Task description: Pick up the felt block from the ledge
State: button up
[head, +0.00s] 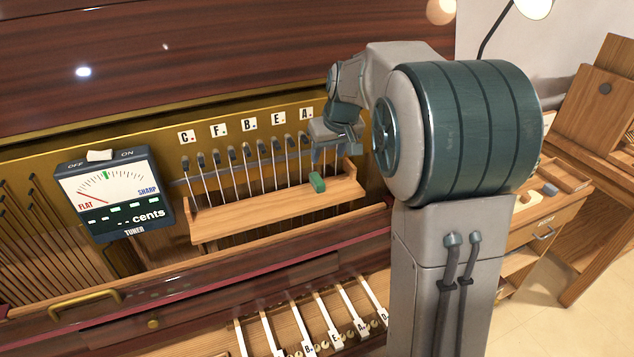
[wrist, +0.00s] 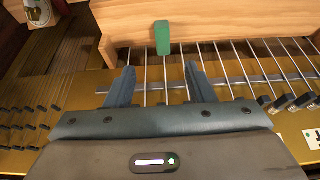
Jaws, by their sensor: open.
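The felt block (head: 317,183) is a small green block on the wooden ledge (head: 262,209), near the ledge's right end. In the wrist view the felt block (wrist: 162,38) stands ahead of the fingertips, about centred between them. My gripper (head: 330,160) hangs just above and behind the block in the head view. In the wrist view my gripper (wrist: 158,72) is open, with its two fingers apart and nothing between them but strings seen behind. The fingers do not touch the block.
Piano strings and pins (head: 240,158) rise behind the ledge. A raised end piece (head: 349,171) closes the ledge's right end, near the block. A tuner (head: 117,192) stands left of the ledge. Piano keys (head: 310,325) lie below. The ledge's left part is clear.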

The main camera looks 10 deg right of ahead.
send_over(318, 180)
jog(key=s+d, duration=0.1)
jog(key=s, duration=0.1)
jog(key=f, duration=0.6)
jog(key=shift+s+f+p, duration=0.15)
jog(key=shift+s+p, duration=0.05)
jog(key=shift+p, duration=0.1)
jog(key=shift+a+p+x, duration=0.2)
jog(key=shift+p+x, duration=0.55)
jog(key=shift+x, duration=1.95)
jog(key=c, duration=1.1)
